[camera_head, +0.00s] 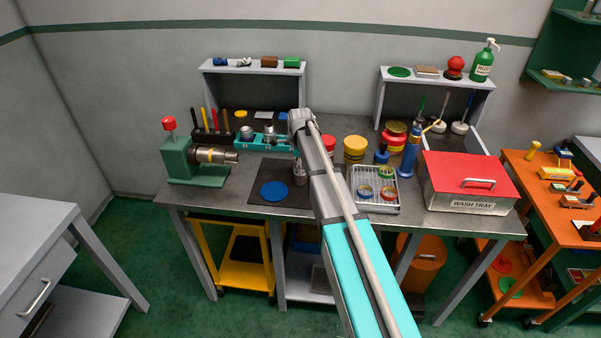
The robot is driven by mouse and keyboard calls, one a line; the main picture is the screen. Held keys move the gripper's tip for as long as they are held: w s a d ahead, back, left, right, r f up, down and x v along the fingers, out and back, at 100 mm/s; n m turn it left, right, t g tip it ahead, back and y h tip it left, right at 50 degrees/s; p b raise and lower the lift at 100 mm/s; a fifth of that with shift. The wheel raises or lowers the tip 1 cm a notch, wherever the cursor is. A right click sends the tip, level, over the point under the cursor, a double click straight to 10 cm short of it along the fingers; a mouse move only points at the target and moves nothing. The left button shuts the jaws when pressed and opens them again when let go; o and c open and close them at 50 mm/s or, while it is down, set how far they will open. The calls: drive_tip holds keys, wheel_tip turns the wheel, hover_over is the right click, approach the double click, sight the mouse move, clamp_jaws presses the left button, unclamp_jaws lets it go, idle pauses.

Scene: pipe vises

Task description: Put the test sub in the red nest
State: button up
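My arm reaches up from the bottom edge to a grey joint above the bench, and its links cover the middle of the bench. My gripper's fingers cannot be made out behind the arm. A small grey metal piece (299,172) shows at the arm's left edge over the dark mat; I cannot tell whether it is the test sub or part of my gripper. Two other metal pieces (247,133) (269,134) stand in a teal holder (240,145). A red ring (388,193) lies in the grey wire tray (376,207); whether it is the red nest is unclear.
A green vise (179,160) grips a metal pipe (214,155) at the bench's left. A blue disc (273,191) lies on the dark mat (240,197). A red-lidded wash tray (468,174), a blue bottle (409,155) and red and yellow tubs crowd the right half.

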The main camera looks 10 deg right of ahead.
drive_tip(key=c, duration=0.7)
drive_tip(key=shift+c, duration=0.2)
drive_tip(key=shift+r, duration=0.2)
wheel_tip(320, 180, up, 3)
drive_tip(key=p, duration=0.3)
drive_tip(key=shift+f, duration=0.15)
drive_tip(key=s+r+p, duration=1)
drive_tip(key=s, duration=0.4)
drive_tip(key=shift+a, duration=0.15)
